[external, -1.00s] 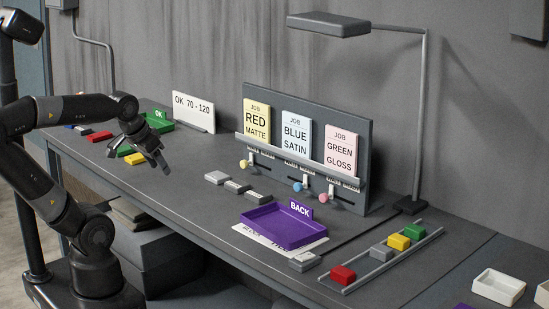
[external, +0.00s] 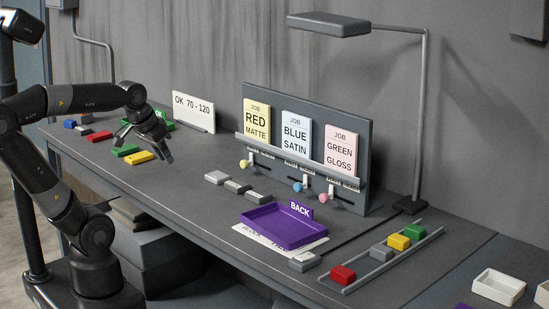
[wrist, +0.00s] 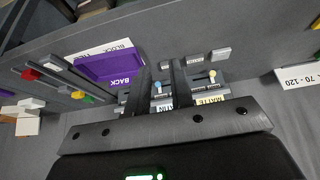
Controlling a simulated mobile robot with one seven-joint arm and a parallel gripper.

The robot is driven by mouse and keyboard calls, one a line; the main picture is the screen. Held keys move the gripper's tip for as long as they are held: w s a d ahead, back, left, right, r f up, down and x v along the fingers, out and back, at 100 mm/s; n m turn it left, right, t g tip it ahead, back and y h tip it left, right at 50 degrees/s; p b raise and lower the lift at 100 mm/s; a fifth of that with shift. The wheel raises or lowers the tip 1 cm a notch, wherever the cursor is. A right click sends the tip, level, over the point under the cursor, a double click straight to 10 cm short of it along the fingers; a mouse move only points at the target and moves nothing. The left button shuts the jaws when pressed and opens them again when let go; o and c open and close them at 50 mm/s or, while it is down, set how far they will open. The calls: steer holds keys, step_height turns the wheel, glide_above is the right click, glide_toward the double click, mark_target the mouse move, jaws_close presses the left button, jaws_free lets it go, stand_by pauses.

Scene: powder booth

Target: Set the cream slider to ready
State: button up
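The cream slider's round knob (external: 243,164) sits at the left end of the grey job board, below the yellow RED MATTE card (external: 257,119). The knob shows in the wrist view (wrist: 212,74) to the right of the fingers. A white label strip is by its track, but its words are too small to read. My gripper (external: 145,149) hangs above the left part of the bench, well left of the board. In the wrist view its two fingers (wrist: 160,88) are apart with nothing held between them.
Blue (external: 297,187) and pink (external: 323,198) knobs sit further right on the board. Grey blocks (external: 238,187) lie in front of it, near a purple BACK tray (external: 248,228). Coloured blocks, including a yellow one (external: 138,158), lie near my gripper. The bench between gripper and board is clear.

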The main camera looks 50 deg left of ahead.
steer(key=shift+g+h, duration=0.3)
steer(key=shift+g, duration=0.1)
steer(key=w+a+r, duration=0.1)
steer(key=w, duration=0.2)
steer(key=w+a+r, duration=0.1)
steer(key=w+r, duration=0.1)
steer(key=w, duration=0.2)
steer(key=w+a+r, duration=0.1)
steer(key=w, duration=0.2)
steer(key=shift+w+r, duration=0.2)
steer(key=shift+w, duration=0.05)
jaws_close()
steer(key=w+a+f, duration=0.2)
steer(key=w+a, duration=0.4)
steer(key=w, duration=0.3)
steer(key=w+a+f+h, duration=0.1)
steer(key=w+a+f, duration=0.2)
steer(key=w+a, duration=0.3)
steer(key=w+a+f+g, duration=0.1)
steer(key=w+a+f, duration=0.1)
steer(key=w+a, duration=0.5)
steer(key=w, duration=0.6)
steer(key=shift+w+f+h, duration=0.25)
steer(key=shift+f+h, duration=0.1)
steer(key=shift+h, duration=0.05)
steer(key=shift+a, duration=0.1)
